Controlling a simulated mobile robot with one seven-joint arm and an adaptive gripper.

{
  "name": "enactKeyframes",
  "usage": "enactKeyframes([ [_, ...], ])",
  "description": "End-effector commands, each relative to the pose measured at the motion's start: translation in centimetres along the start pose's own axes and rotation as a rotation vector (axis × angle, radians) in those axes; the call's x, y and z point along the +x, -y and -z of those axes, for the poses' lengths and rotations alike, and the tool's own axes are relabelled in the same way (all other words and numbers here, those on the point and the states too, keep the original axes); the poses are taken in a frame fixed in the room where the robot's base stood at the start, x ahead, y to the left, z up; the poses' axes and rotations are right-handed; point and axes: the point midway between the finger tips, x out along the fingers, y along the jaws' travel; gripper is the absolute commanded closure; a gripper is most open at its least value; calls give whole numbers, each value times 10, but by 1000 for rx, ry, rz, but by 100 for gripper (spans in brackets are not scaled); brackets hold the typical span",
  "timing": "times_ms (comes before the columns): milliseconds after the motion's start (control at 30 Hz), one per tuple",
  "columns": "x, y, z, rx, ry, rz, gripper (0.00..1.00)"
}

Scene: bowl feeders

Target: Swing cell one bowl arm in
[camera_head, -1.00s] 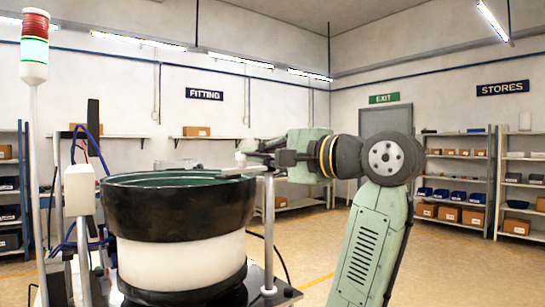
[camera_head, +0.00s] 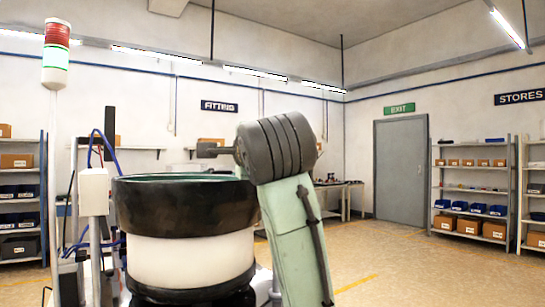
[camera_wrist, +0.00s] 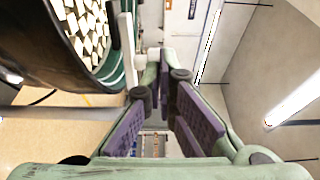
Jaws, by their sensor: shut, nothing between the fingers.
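The bowl feeder (camera_head: 185,208), a black bowl on a white drum, stands left of centre in the head view. In the wrist view its dark bowl (camera_wrist: 60,45) fills the upper left, with many pale pieces (camera_wrist: 88,25) inside. My gripper (camera_wrist: 164,72) shows in the wrist view with purple finger pads; it is shut and empty, to the right of the bowl. A pale bar (camera_wrist: 127,45) lies between bowl and fingers; I cannot tell whether it is the bowl arm. In the head view my arm link covers the bowl's right side, and the bowl arm cannot be made out.
A signal tower (camera_head: 55,60) and a white box (camera_head: 93,192) with blue hoses stand left of the bowl. Shelves (camera_head: 470,190) line the right wall, beside a grey door (camera_head: 401,168). The floor (camera_head: 400,265) on the right is clear.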

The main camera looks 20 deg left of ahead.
Motion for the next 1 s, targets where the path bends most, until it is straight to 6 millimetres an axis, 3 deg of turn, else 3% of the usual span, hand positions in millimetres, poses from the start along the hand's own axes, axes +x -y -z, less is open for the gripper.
enactKeyframes([
  [267,21,-1,-10,-1,-233,-4,100],
  [600,37,0,-12,0,-226,-3,100],
  [1000,42,0,-11,0,-227,-2,100],
])
